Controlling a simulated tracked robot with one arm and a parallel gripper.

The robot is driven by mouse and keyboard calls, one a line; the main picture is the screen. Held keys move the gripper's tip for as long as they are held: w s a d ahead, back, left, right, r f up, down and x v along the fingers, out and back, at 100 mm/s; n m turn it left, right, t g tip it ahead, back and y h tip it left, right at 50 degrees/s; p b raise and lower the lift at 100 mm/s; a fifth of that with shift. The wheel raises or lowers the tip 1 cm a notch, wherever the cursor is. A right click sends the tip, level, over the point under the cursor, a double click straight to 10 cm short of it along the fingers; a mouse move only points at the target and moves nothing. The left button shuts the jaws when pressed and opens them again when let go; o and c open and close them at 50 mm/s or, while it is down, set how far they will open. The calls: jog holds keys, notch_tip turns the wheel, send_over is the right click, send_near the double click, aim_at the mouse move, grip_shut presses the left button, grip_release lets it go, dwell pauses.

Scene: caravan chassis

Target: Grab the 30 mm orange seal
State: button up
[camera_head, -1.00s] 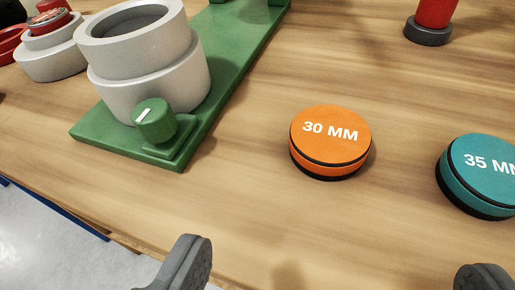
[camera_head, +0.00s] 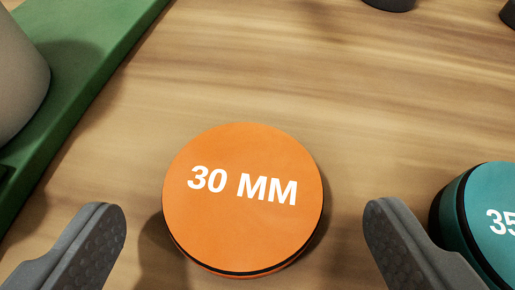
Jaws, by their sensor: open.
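The orange seal (camera_head: 242,215) is a round disc marked "30 MM" in white, with a black band round its side. It lies flat on the wooden table, low in the middle of the view. My gripper (camera_head: 245,228) is open, with one grey finger to the left of the seal and one to the right. There is a gap between each finger and the seal in the picture, and nothing is held. The seal's lower left side is in shadow.
A teal seal (camera_head: 492,222) marked "35" lies close to the right of my right finger, cut by the frame edge. A green base (camera_head: 75,100) with a grey cylinder (camera_head: 18,80) stands at the left.

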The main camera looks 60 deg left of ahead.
aim_at(241, 200)
jog(key=shift+x, duration=1.3)
jog(key=shift+r, duration=0.1)
jog(key=c, duration=1.1)
jog(key=shift+r, duration=0.1)
